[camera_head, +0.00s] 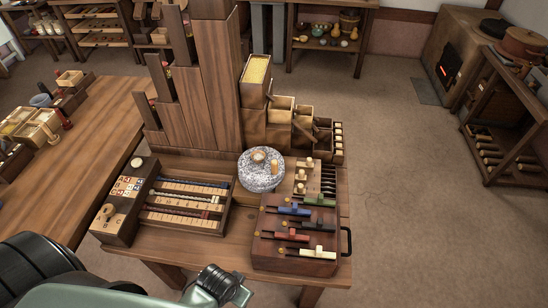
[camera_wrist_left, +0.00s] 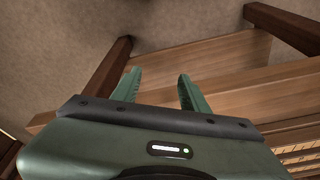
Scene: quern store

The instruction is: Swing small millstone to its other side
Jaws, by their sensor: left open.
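The small millstone (camera_head: 250,178) is a round, speckled grey-white stone on the wooden table, in front of the tall wooden panels. A light wooden peg (camera_head: 274,167) stands upright on its right side, and a pale round fitting (camera_head: 258,155) sits near its middle. My left gripper (camera_head: 240,293) is low in the head view, in front of the table's near edge, well short of the stone. In the left wrist view its two green fingers (camera_wrist_left: 157,88) are apart with nothing between them. The millstone is not in that view. My right gripper is not in view.
A board with colored sliders (camera_head: 262,252) lies right of centre in front of the stone. A wooden tray with rods (camera_head: 188,203) lies to its left. Stepped boxes (camera_head: 280,116) stand behind it. In the wrist view, table planks (camera_wrist_left: 225,55) and the floor show beneath the gripper.

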